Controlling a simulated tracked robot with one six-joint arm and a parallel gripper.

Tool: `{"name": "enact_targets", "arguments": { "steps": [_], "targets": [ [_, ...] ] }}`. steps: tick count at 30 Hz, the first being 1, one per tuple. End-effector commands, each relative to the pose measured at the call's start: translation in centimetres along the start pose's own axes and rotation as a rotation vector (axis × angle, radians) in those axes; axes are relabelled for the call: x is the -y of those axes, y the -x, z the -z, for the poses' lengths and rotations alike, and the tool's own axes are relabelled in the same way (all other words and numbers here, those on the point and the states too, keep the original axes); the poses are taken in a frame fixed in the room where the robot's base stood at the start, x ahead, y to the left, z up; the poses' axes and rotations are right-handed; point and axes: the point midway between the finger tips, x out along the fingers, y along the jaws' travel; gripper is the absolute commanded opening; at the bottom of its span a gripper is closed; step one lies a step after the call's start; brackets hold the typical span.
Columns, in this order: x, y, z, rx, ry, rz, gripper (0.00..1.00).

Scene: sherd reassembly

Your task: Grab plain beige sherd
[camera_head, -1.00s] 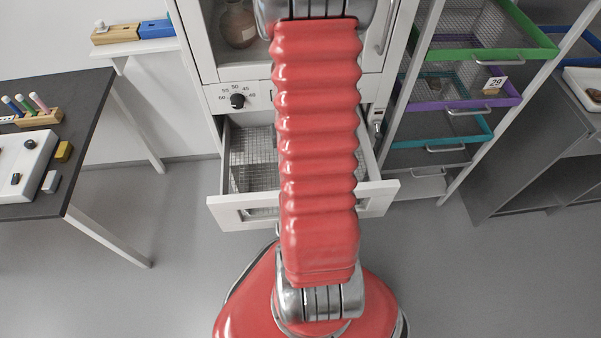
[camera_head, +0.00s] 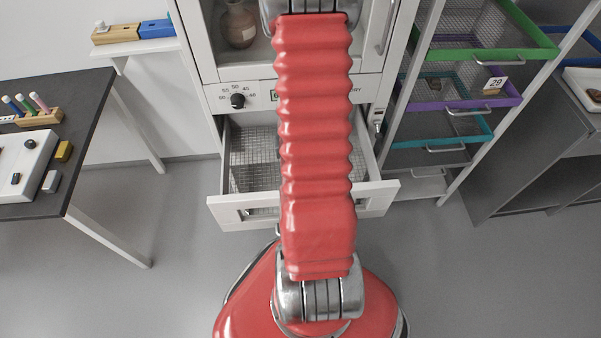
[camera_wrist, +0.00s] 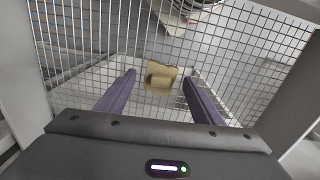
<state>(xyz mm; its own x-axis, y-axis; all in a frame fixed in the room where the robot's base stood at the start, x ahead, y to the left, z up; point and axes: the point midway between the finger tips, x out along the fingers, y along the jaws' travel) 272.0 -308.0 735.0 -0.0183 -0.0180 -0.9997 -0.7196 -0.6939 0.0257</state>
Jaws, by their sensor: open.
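A plain beige sherd (camera_wrist: 160,78) lies on the wire mesh in the wrist view, just beyond and between my fingertips. My gripper (camera_wrist: 158,86) is open, with its two purple fingers spread to either side and nothing held between them. In the head view my arm covers the gripper, and I cannot make out the sherd there.
A white drawer with a wire-mesh floor (camera_head: 252,160) stands open under a cabinet with a dial. A rack of mesh trays with green, purple and teal rims (camera_head: 470,104) is at the right. A dark table (camera_head: 85,110) stands at the left.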

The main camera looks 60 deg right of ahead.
Motion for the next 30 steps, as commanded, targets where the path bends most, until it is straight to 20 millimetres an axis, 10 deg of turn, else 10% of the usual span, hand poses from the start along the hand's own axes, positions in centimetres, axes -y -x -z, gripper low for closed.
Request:
{"name": "enact_targets", "arguments": {
  "steps": [30],
  "targets": [
    [-0.03,0.01,-0.02,0.000,-0.001,0.000,0.15]
  ]
}}
